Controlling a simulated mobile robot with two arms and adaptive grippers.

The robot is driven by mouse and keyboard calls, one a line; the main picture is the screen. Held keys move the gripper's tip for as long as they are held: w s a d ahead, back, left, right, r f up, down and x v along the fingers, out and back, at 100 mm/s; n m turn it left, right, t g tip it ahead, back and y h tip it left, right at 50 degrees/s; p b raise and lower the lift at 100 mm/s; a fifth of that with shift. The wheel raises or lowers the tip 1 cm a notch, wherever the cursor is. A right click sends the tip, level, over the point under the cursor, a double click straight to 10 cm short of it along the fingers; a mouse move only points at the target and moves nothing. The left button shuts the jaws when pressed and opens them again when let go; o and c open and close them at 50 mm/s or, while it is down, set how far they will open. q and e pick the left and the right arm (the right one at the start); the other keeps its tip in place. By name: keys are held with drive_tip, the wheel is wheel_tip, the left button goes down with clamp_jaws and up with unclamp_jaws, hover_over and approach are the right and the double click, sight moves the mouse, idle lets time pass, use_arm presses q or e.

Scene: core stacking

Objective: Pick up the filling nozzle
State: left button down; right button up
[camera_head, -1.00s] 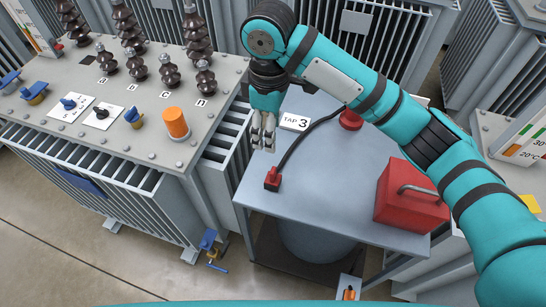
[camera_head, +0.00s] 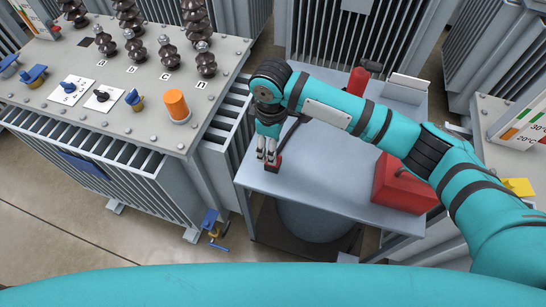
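The filling nozzle (camera_head: 273,168) is a small dark-red block at the end of a black hose (camera_head: 290,130), near the left edge of the blue-grey table (camera_head: 325,170). My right gripper (camera_head: 267,158) points down right at it, with its fingertips overlapping the nozzle's top in the picture. I cannot tell whether the fingers are closed on it or just around or in front of it. Much of the hose is hidden behind my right arm. My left gripper is out of view.
A red box (camera_head: 392,190) stands at the table's right, partly behind my arm. A red upright cylinder (camera_head: 358,80) and a white block (camera_head: 407,88) are at the back. A transformer with an orange cap (camera_head: 177,106) stands close to the left. The table's front middle is clear.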

drive_tip(key=f, duration=0.2)
drive_tip(key=shift+d+f, duration=0.25)
drive_tip(key=shift+f, duration=0.65)
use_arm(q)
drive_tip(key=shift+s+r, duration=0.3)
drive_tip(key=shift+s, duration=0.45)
use_arm(e)
clamp_jaws()
